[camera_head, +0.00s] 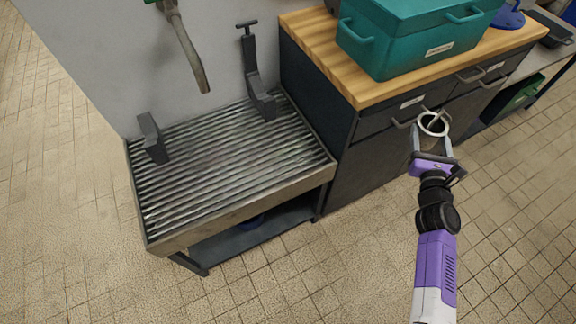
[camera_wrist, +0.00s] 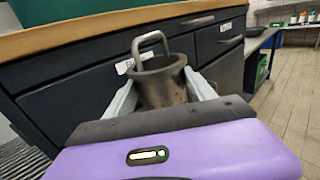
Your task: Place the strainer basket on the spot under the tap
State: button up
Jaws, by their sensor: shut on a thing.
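The strainer basket (camera_wrist: 161,84) is a grey metal cup with a bail handle. My gripper (camera_wrist: 165,95) is shut on it, a finger on each side. In the head view the basket (camera_head: 433,124) shows as a round rim between my gripper's fingers (camera_head: 432,138), in front of the cabinet drawers. The tap (camera_head: 188,50) is a grey spout on the wall at the upper left. Under it lies a ribbed metal drain grate (camera_head: 215,165) in a low stand. My gripper is to the right of the grate, well apart from it. No marked spot shows on the grate.
A dark clamp-like bracket (camera_head: 257,80) stands at the grate's back right, and a smaller block (camera_head: 152,138) at its back left. A dark cabinet with a wooden top (camera_head: 330,50) adjoins the grate and bears a teal box (camera_head: 400,45). The tiled floor in front is clear.

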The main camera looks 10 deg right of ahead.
aim_at(236, 170)
jog(key=k+j+u, duration=0.1)
jog(key=j, duration=0.2)
jog(key=j+u, duration=0.15)
jog(key=j, duration=0.15)
jog(key=l+u, duration=1)
jog(key=l, duration=0.3)
jog(key=l+u, duration=0.5)
jog(key=l, duration=0.35)
jog(key=k, duration=0.05)
